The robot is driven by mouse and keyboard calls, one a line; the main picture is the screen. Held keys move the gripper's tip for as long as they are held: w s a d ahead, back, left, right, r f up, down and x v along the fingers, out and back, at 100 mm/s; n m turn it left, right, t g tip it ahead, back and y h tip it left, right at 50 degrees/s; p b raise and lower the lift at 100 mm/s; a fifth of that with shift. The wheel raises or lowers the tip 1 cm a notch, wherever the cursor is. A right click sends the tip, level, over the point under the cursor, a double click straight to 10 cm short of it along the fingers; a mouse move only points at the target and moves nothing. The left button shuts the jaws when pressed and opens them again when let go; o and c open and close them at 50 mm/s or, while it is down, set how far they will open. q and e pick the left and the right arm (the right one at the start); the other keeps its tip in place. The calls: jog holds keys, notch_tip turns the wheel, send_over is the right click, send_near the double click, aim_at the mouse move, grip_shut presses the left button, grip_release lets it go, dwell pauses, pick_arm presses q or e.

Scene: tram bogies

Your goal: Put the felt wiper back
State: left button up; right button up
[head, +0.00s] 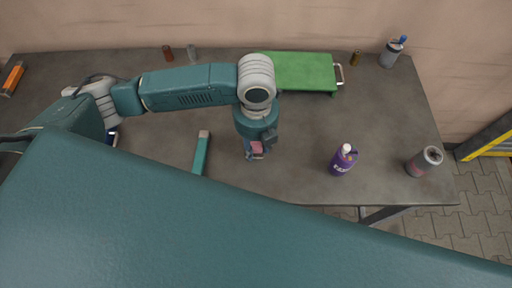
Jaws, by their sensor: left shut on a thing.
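My left gripper (257,153) points down over the middle of the grey table, near its front edge. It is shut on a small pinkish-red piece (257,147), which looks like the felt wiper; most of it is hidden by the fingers. I cannot tell whether the piece touches the table. My right gripper is not in view.
A teal bar (201,157) with a pale end lies left of the gripper. A purple bottle (343,160) and a grey can (424,162) stand to the right. A green board with a metal handle (304,72) and a cup (392,53) are at the back.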

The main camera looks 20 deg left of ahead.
aim_at(256, 146)
pick_arm(q)
notch_tip(256, 146, down, 2)
jog(key=shift+f, duration=0.2)
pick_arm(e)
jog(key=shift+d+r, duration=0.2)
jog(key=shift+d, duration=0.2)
pick_arm(q)
jog(key=shift+f, duration=0.2)
jog(key=o, duration=1)
jog(key=shift+o, duration=0.2)
notch_tip(256, 146, up, 11)
jog(key=shift+w+b, duration=0.1)
jog(key=shift+b, duration=0.85)
jog(key=shift+r, duration=0.7)
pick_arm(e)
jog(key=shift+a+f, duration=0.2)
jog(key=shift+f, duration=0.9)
pick_arm(q)
jog(key=shift+f, duration=0.1)
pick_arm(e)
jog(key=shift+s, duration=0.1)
